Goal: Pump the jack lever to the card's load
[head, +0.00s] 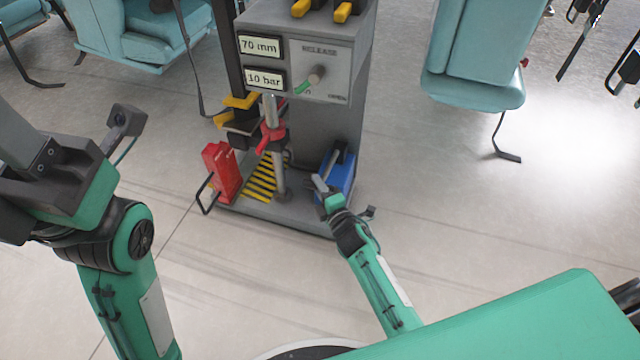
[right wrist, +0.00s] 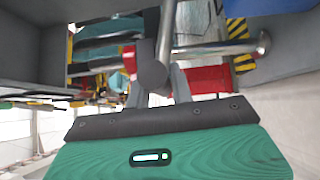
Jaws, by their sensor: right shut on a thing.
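The jack stand is a grey cabinet (head: 295,60) on a low base. The load card (head: 263,80) reads "10 bar", and a card (head: 259,46) above it reads "70 mm". A blue unit (head: 338,172) sits at the base's right. My right gripper (head: 322,187) is beside it, shut on a grey round-ended bar, which looks like the lever (right wrist: 153,76). The bar's far part is hidden in the wrist view. My left gripper (head: 22,135) is up at the left edge; its fingertips are cut off.
A release knob (head: 318,75) is on the cabinet front. A red clamp (head: 271,137) is on the upright rod, and a red block (head: 221,170) with a handle stands at the base's left. Teal seats (head: 475,60) stand behind. The floor in front is clear.

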